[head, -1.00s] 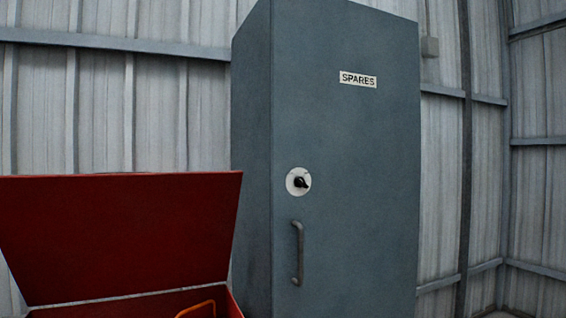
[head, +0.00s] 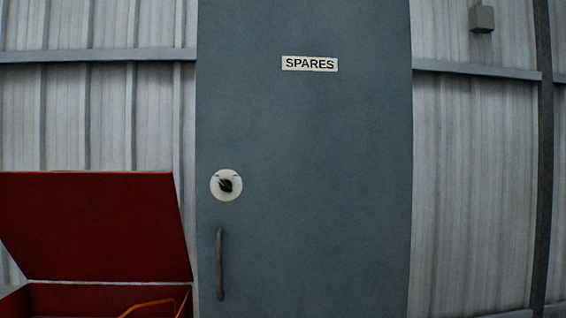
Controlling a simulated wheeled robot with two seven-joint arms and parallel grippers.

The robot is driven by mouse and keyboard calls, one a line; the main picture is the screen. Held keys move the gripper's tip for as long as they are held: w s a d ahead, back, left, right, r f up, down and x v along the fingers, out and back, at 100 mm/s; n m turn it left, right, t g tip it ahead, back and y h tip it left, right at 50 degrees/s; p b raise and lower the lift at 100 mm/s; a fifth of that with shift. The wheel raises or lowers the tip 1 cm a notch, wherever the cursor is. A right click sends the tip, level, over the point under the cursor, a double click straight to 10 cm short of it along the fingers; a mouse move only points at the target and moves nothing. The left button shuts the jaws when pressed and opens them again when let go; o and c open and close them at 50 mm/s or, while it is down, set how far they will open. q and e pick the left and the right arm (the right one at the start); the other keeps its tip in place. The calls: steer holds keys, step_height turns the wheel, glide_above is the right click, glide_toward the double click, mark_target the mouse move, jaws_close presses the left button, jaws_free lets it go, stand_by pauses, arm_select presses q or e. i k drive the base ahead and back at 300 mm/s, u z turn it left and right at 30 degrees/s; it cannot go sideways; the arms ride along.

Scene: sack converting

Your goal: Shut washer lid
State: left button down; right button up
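A red box (head: 188,300) stands at the lower left in the head view, with its red lid (head: 90,225) raised and tilted back. I cannot tell from this view whether this box is the washer. An orange bar or handle (head: 150,305) shows inside the box's opening. The lower part of the box is cut off by the picture's bottom edge. Neither of my grippers shows in the head view.
A tall blue-grey cabinet (head: 310,190) labelled SPARES (head: 310,63) stands shut just right of the box. It has a round white dial with a black knob (head: 226,185) and a vertical handle (head: 220,264). Corrugated metal wall (head: 470,190) is behind.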

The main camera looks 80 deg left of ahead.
mark_target(65, 225)
steer(key=u, duration=2.45)
